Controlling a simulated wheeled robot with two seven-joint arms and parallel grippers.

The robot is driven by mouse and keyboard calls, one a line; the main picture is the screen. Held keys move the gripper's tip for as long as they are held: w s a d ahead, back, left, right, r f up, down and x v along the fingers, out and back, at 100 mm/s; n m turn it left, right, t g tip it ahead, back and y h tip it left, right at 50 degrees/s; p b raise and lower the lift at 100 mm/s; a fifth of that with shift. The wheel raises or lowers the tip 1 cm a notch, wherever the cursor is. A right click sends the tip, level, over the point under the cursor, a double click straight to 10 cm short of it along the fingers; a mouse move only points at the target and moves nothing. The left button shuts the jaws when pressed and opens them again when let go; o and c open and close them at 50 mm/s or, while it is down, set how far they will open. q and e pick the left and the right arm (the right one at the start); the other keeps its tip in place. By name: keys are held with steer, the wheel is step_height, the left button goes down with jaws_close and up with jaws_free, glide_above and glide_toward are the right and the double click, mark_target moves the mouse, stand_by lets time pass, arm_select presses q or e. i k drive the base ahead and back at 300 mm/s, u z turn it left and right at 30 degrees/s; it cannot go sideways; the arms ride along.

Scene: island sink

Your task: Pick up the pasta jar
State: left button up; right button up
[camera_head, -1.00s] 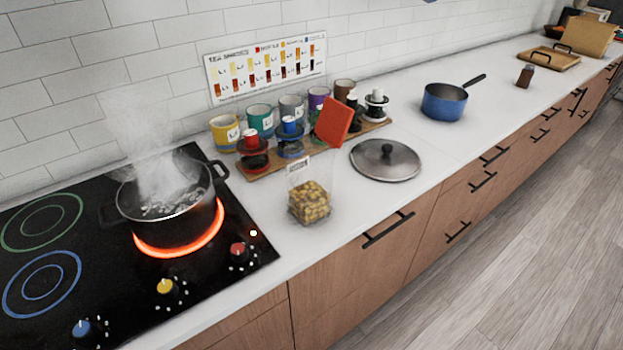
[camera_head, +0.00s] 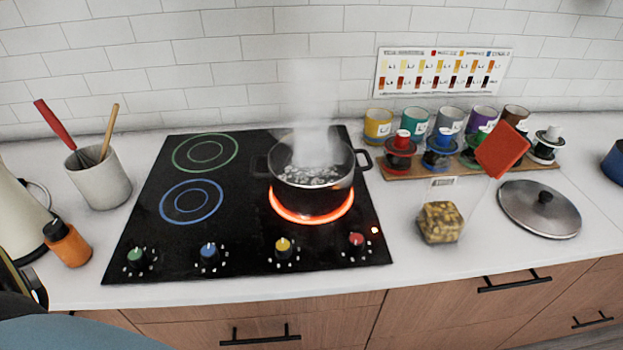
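The pasta jar (camera_head: 440,222) stands upright on the white counter, just right of the cooktop. It is clear, with yellow-brown pasta in its lower part and a small white label near the top. A red square panel (camera_head: 502,150) is tilted above and right of it; I cannot tell whether it is the jar's lid. Neither of my grippers shows in the head view. Nothing is seen touching the jar.
A steaming pot (camera_head: 312,176) sits on a glowing ring of the black cooktop (camera_head: 150,240). A pan lid (camera_head: 540,210) lies right of the jar. A utensil crock (camera_head: 100,180) and orange bottle (camera_head: 68,245) are left.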

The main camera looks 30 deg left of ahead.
mark_target(457, 186)
steer(key=z, duration=2)
steer(key=i, duration=1.75)
steer(key=u, duration=2.75)
